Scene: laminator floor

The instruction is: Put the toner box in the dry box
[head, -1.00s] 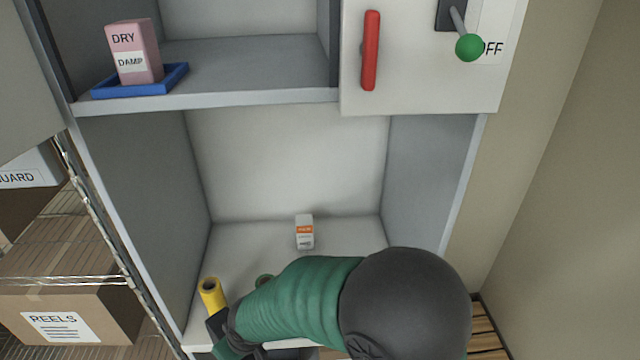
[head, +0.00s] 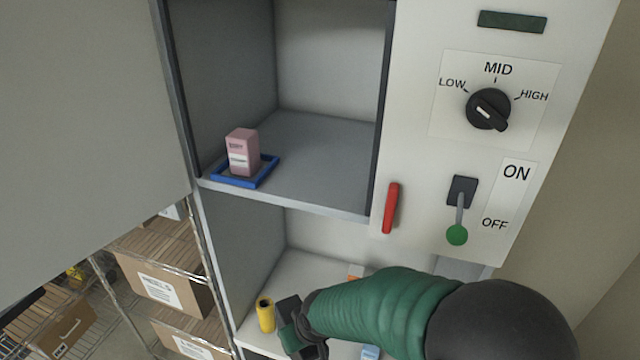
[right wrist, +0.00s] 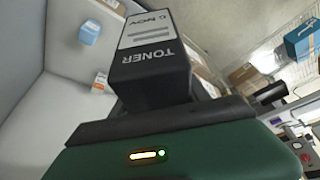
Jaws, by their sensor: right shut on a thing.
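The toner box (right wrist: 150,55) is black with a white label and the word TONER, and fills the middle of the right wrist view. My right gripper (right wrist: 155,105) is shut on it. In the head view the toner box is a dark block (head: 288,308) at the end of my green-sleeved right arm, in front of the lower compartment. The tall cabinet has an open upper compartment (head: 325,165) and a lower one. I cannot tell from any label which is the dry box. The pink box (head: 243,152) stands in a blue tray (head: 263,178) at the upper compartment's front left.
A yellow roll (head: 266,314) stands left of the toner box. A small white and orange box (right wrist: 100,83) and a light blue block (right wrist: 90,32) are in the lower compartment. A red handle (head: 391,208), green-knobbed lever (head: 457,234) and dial (head: 489,109) are at right. The upper shelf's right side is clear.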

